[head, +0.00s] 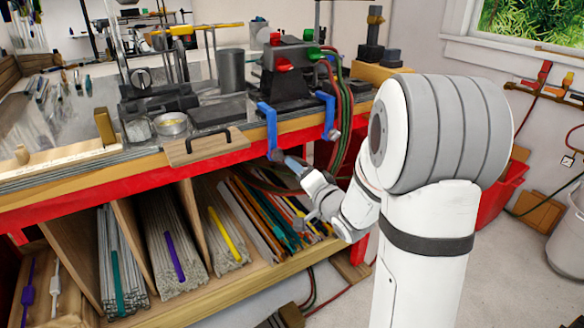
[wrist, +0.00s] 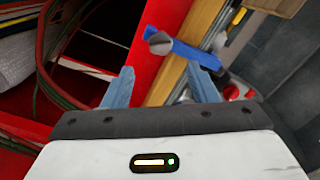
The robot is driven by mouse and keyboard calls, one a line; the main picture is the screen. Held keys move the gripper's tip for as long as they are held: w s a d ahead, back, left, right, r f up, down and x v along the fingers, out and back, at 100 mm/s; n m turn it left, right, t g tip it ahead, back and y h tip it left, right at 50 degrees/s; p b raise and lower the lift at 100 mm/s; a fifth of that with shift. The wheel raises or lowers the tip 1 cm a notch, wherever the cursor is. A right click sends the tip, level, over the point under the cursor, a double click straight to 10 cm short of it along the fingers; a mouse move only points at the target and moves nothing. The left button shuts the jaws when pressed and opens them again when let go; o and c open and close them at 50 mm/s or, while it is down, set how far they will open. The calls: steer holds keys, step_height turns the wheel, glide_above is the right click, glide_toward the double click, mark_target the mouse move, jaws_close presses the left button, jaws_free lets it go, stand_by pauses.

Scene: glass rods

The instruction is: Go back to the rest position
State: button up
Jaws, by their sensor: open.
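My gripper (head: 284,160) is at the front edge of the workbench, just below the right part of the bench top. Its two blue-grey fingers also show in the wrist view (wrist: 162,86), spread apart with nothing between them. A blue clamp (wrist: 185,50) lies just beyond the right finger in the wrist view; I cannot tell if they touch. In the head view two blue clamps grip the bench edge, the left clamp (head: 268,125) right above my gripper and the right clamp (head: 328,115) a little further along.
The workbench (head: 100,182) has a red front edge. Below it, wooden shelf compartments hold bundles of glass rods (head: 180,240) and coloured rods (head: 270,215). Red and green hoses (head: 345,125) hang close to my gripper. A red bin (head: 500,190) stands at the right; the floor in front is partly clear.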

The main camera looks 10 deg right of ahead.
steer(key=shift+s, duration=0.1)
steer(key=s+a+r+n+g+h+p, duration=0.1)
steer(key=s+r+n+g+h+p, duration=0.1)
steer(key=s, duration=0.7)
steer(key=s+r+n+g+h+p, duration=0.1)
steer(key=s+r+n+g+p, duration=0.2)
steer(key=s+g+p, duration=0.3)
steer(key=s+a+r+n+g+h+p, duration=0.1)
steer(key=s+g, duration=0.5)
steer(key=s, duration=0.8)
step_height(320, 180, up, 3)
steer(key=n+h+p, duration=0.1)
steer(key=n+p, duration=0.1)
steer(key=p, duration=0.1)
steer(key=shift+a+n+g+h, duration=0.3)
steer(key=shift+c, duration=0.5)
